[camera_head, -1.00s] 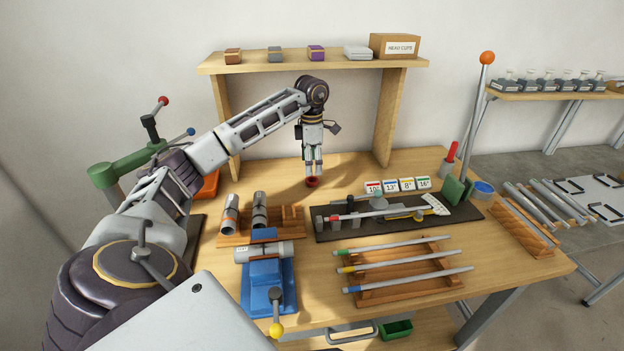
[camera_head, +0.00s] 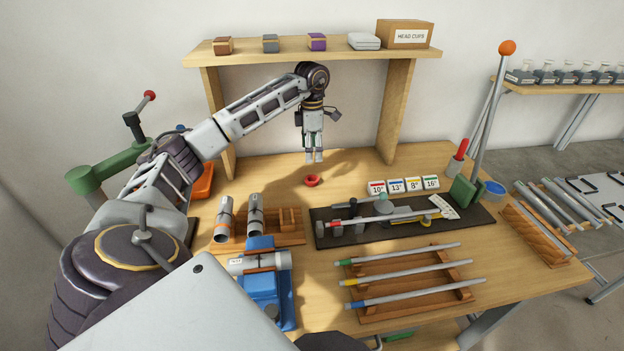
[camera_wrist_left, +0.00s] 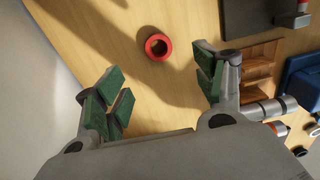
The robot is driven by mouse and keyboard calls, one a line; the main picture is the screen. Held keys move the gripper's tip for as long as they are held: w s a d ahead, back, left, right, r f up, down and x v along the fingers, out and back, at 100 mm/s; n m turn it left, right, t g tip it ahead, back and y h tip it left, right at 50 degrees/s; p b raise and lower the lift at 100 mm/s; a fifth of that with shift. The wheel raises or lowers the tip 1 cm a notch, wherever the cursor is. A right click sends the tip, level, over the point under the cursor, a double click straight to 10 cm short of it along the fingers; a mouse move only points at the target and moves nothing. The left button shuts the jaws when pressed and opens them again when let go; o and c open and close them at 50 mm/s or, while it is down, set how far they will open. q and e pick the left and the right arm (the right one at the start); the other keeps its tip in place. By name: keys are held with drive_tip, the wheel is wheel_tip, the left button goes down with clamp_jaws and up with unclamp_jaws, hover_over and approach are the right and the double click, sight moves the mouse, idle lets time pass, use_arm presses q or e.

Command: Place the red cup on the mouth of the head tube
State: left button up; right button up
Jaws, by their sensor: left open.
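The red cup (camera_head: 312,180), a small ring-like piece, sits on the wooden bench top below the shelf. It also shows in the left wrist view (camera_wrist_left: 158,47) with its round opening facing up. My left gripper (camera_head: 315,158) points down above the cup, apart from it. In the left wrist view its green-padded fingers (camera_wrist_left: 160,95) are spread wide with nothing between them. A short grey tube (camera_head: 262,262), probably the head tube, lies horizontally in the blue vise (camera_head: 262,287), and a small label shows on it. My right gripper is not in view.
Two short tubes (camera_head: 255,214) lean in a wooden rack left of a dark tool mat (camera_head: 335,238). Long tubes with coloured ends lie on a wooden rack (camera_head: 425,297) in front. A shelf (camera_head: 300,55) spans the back. Bench space around the cup is clear.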

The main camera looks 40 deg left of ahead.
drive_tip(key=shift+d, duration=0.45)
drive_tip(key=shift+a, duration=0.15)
